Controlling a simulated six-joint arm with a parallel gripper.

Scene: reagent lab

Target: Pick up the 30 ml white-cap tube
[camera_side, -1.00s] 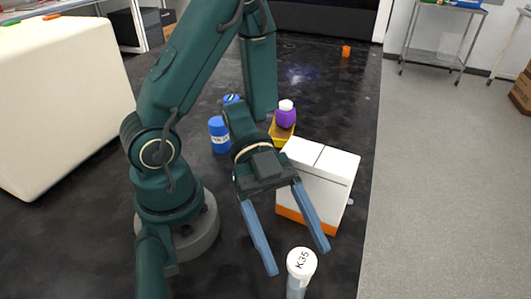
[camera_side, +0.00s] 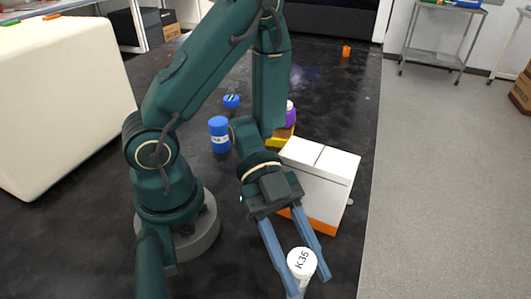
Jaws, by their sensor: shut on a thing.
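The white-cap tube (camera_side: 301,262) stands upright near the bottom of the side view, with "K35" written on its cap. Its lower body is cut off by the picture's bottom edge and partly covered by a finger. My gripper (camera_side: 309,285) reaches down from above and behind the tube. Its two blue-grey fingers lie on either side of the tube, just below the cap, and are shut on it.
A white box with an orange base (camera_side: 321,178) stands close behind my gripper. A blue bottle (camera_side: 219,134), a blue-capped item (camera_side: 231,101), a yellow holder (camera_side: 280,137) and a purple item (camera_side: 291,117) are farther back. The black table's right edge is near the tube.

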